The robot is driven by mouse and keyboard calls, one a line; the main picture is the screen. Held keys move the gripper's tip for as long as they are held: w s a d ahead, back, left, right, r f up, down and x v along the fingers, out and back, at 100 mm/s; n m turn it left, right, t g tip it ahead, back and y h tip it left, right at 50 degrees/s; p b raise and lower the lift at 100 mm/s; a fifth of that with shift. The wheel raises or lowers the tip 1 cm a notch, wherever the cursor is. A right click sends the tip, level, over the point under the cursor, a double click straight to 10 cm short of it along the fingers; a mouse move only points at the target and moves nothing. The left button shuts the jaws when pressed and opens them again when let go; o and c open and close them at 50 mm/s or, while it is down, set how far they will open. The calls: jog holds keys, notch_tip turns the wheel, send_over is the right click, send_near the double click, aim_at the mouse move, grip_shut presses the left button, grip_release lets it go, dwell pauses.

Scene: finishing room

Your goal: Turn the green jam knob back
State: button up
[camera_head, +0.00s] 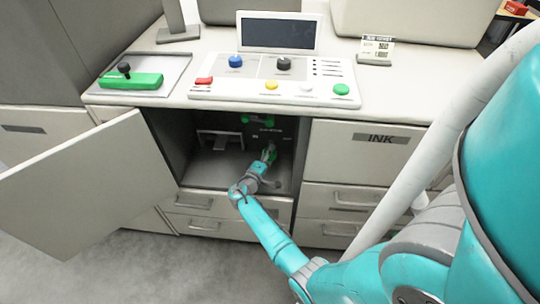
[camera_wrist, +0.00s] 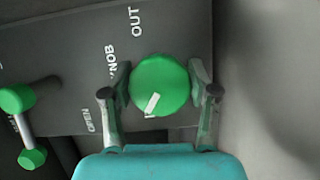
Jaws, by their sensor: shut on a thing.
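The green jam knob (camera_wrist: 163,82) is round with a white pointer mark, on a dark panel inside the open cabinet. In the wrist view the mark sits at the knob's lower left, slanting. My gripper (camera_wrist: 160,90) has one finger on each side of the knob and is shut on it. In the head view my gripper (camera_head: 268,153) reaches into the cabinet opening and largely hides the knob. White lettering on the panel (camera_wrist: 70,60) beside the knob includes "OUT", "KNOB" and "OPEN".
A green-ended lever (camera_wrist: 24,125) is left of the knob in the wrist view. The cabinet door (camera_head: 90,185) stands open at left. A console (camera_head: 275,88) with coloured buttons and knobs is above the opening. A drawer marked INK (camera_head: 365,150) is to the right.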

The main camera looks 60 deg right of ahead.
jog(key=shift+n, duration=0.5)
jog(key=o, duration=1.2)
jog(key=shift+c, duration=0.2)
jog(key=a, duration=1.2)
